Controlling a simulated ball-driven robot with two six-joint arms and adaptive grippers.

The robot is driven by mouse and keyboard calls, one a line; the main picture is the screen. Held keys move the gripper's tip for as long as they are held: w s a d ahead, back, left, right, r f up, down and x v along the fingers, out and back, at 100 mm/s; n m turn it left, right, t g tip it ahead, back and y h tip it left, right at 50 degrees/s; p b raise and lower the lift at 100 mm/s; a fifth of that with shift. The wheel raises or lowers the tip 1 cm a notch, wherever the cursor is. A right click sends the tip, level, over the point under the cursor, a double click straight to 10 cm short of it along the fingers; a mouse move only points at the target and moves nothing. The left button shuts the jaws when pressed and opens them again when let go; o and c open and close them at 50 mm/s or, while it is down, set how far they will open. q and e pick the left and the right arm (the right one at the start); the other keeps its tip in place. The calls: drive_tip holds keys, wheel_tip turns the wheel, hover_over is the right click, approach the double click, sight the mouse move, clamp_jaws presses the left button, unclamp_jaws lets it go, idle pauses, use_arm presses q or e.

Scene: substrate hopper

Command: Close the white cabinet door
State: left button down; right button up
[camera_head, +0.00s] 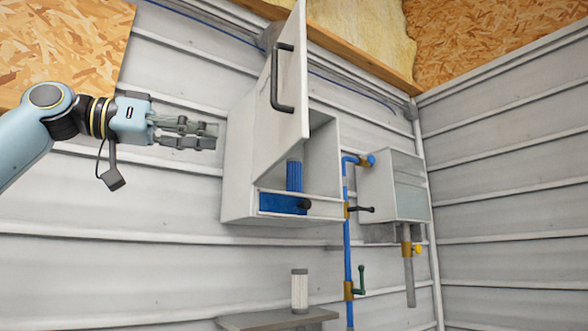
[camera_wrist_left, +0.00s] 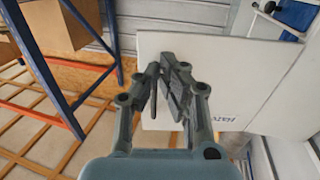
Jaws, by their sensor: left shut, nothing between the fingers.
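The white cabinet (camera_head: 238,165) hangs on the ribbed wall in the head view. Its white door (camera_head: 290,105) stands open, tilted out from the body, with a dark handle (camera_head: 276,78) on the face I see. Through the gap a blue cylinder (camera_head: 294,175) and a blue block (camera_head: 282,203) show inside. My left gripper (camera_head: 214,136) is shut and empty, left of the door and handle in the picture; I see no contact. In the left wrist view my left gripper (camera_wrist_left: 162,68) shows before a white panel (camera_wrist_left: 220,75) with dark lettering. My right gripper is not in view.
A blue pipe (camera_head: 347,240) with valve handles runs beside the cabinet. A smaller grey box (camera_head: 378,190) is on the wall to the right. A white cylinder (camera_head: 300,290) stands on a small shelf (camera_head: 262,321) below. The wrist view shows a blue and orange rack (camera_wrist_left: 72,80).

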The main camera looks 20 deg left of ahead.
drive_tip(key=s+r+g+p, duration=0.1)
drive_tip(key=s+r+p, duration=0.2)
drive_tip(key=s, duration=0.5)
use_arm(q)
drive_tip(key=p, duration=0.2)
approach(295, 138)
drive_tip(key=x, duration=0.3)
drive_tip(key=p+x, duration=0.1)
drive_tip(key=shift+w+d+r, duration=0.2)
drive_tip(key=shift+d, duration=0.15)
drive_tip(key=shift+p+x, duration=0.65)
drive_tip(key=shift+x, duration=0.25)
drive_tip(key=shift+w+d+f, duration=0.2)
drive_tip(key=shift+w+d, duration=0.05)
drive_tip(key=shift+f, duration=0.1)
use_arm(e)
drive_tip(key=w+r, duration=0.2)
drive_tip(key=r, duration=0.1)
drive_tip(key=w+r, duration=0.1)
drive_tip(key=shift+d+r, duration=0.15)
